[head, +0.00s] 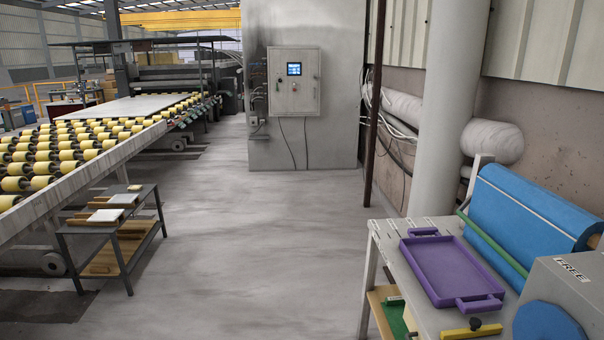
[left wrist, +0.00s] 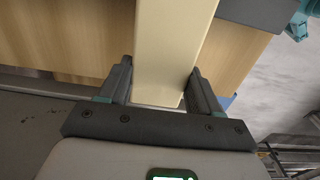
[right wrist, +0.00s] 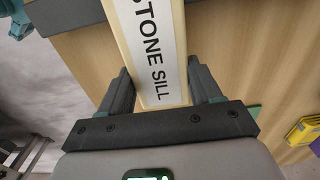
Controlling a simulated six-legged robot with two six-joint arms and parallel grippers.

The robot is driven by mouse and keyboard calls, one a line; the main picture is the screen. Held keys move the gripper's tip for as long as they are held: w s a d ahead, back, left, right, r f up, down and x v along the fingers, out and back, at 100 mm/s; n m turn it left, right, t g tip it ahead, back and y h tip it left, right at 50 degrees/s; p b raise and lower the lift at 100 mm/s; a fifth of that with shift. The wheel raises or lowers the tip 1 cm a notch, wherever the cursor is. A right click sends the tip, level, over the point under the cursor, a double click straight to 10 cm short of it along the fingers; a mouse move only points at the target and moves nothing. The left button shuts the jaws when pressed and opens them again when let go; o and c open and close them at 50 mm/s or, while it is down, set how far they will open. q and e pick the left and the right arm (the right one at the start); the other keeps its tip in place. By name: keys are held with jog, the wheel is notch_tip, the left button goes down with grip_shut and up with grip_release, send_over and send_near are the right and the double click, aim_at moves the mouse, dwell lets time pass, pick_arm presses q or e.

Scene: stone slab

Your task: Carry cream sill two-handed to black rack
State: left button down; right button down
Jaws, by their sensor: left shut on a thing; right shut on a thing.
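The cream sill (left wrist: 172,45) runs up and out of the top of the left wrist view, between the fingers of my left gripper (left wrist: 160,85), which is shut on it. The sill and both grippers are out of the head view. A black rack (head: 130,245) with two levels stands at the left in the head view, with pale slabs and brown wooden strips on top and a wooden lower shelf.
A roller conveyor (head: 90,150) runs behind the rack. A work table (head: 395,250) at right bears a purple tray (head: 450,268) and a blue roll (head: 535,215). Clear grey floor (head: 240,240) lies between. A grey control cabinet (head: 295,85) and a pillar (head: 440,110) stand farther back.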

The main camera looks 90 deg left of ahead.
pick_arm(q)
jog(key=shift+f, duration=0.1)
pick_arm(e)
jog(key=shift+f, duration=0.1)
pick_arm(q)
jog(key=shift+c, duration=0.7)
grip_release()
jog(key=shift+w+f, duration=0.2)
jog(key=shift+w, duration=0.05)
pick_arm(e)
jog(key=shift+w+f, duration=0.2)
jog(key=shift+w, duration=0.05)
pick_arm(q)
jog(key=shift+s, duration=0.15)
pick_arm(e)
jog(key=shift+s, duration=0.15)
pick_arm(q)
jog(key=shift+f, duration=0.15)
pick_arm(e)
jog(key=shift+c, duration=1.6)
grip_release()
jog(key=shift+f, duration=0.15)
jog(key=shift+o, duration=0.9)
pick_arm(q)
jog(key=shift+o, duration=0.7)
pick_arm(e)
jog(key=shift+o, duration=0.7)
